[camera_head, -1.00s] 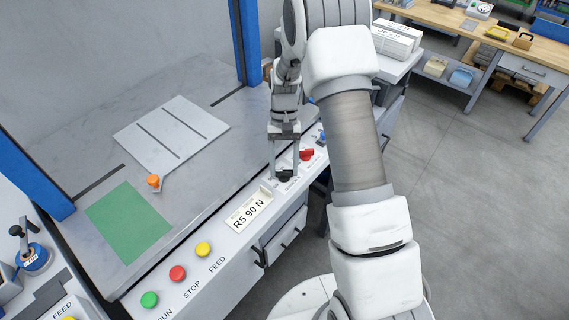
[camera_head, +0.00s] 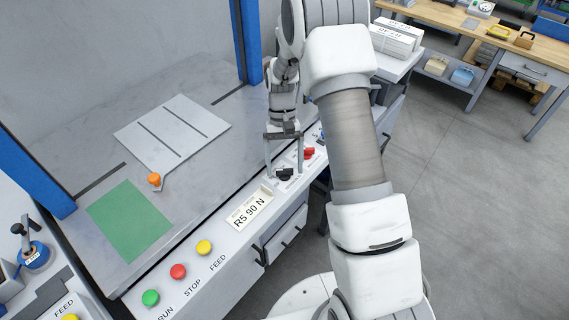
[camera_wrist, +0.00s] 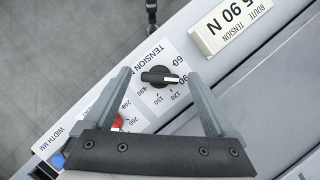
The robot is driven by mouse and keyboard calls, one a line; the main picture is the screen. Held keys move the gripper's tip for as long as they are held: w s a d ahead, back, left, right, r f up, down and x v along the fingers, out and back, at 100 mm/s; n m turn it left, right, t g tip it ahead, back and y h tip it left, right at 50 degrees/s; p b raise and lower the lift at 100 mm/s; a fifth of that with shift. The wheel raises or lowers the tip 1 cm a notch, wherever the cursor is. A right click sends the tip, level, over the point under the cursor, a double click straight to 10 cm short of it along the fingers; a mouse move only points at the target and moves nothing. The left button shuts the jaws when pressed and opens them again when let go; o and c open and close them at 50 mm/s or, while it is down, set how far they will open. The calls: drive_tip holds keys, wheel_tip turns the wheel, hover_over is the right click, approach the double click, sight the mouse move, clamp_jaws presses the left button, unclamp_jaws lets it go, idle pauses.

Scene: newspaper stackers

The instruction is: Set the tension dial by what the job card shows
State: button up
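The job card (camera_head: 248,211) stands on the front panel and reads "R5 90 N". The wrist view shows its right part (camera_wrist: 228,27), with "ROUTE TENSION" and "90 N". The black tension dial (camera_head: 285,174) is on the panel right of the card. In the wrist view the dial (camera_wrist: 160,76) has numbers from 60 upward around it; the end of its knob with a pale mark points right, at about 90. My gripper (camera_head: 284,170) is over the dial. In the wrist view its open fingers (camera_wrist: 158,74) stand on either side of the knob, with gaps showing.
Green (camera_head: 150,298), red (camera_head: 178,272) and yellow (camera_head: 203,249) buttons line the panel at left. An orange knob (camera_head: 153,179) is on the bed.

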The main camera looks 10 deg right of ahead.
drive_tip(key=shift+r, duration=0.1)
drive_tip(key=p+v, duration=0.2)
drive_tip(key=v, duration=1.5)
drive_tip(key=shift+w+r, duration=0.1)
drive_tip(key=shift+r, duration=0.1)
